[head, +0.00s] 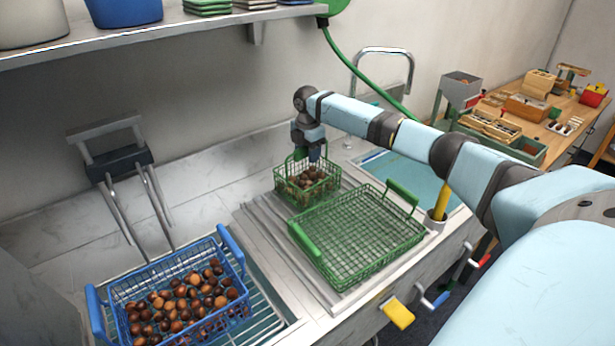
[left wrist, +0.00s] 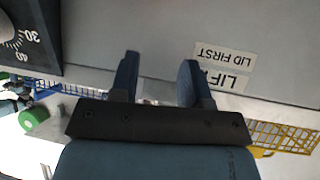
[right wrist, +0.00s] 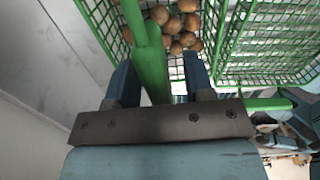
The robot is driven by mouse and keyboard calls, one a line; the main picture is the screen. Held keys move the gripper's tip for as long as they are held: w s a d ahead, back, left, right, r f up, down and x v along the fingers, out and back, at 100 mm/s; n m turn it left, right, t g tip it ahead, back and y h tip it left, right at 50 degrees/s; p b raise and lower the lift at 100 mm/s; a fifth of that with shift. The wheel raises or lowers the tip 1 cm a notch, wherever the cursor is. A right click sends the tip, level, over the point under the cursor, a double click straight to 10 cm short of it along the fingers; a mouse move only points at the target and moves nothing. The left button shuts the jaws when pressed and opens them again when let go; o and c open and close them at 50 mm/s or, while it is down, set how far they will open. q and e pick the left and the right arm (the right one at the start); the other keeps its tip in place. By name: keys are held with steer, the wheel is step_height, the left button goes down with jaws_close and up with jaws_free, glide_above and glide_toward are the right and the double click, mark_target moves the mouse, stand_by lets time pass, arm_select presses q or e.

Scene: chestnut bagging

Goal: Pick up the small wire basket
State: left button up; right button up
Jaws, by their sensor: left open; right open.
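The small green wire basket (head: 309,198) holds brown chestnuts and stands on the ridged drainboard beside the sink. My right gripper (head: 309,155) is above it, pointing down at its raised handle. In the right wrist view, my right gripper (right wrist: 160,82) is open, with the green handle bar (right wrist: 150,60) between its fingers and chestnuts below. The fingers do not look closed on the bar. My left gripper (left wrist: 157,80) is open and empty in the left wrist view, facing a grey panel with printed labels. It does not show in the head view.
A larger empty green wire basket (head: 300,236) stands close beside the small one. A blue basket of chestnuts (head: 240,262) sits over the rack at front left. A shelf (head: 190,24) runs above the counter. A tap (head: 383,50) stands behind. A wooden bench (head: 558,133) is at far right.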

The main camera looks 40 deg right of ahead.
steer(key=shift+f, duration=0.25)
jaws_close()
steer(key=shift+r, duration=0.1)
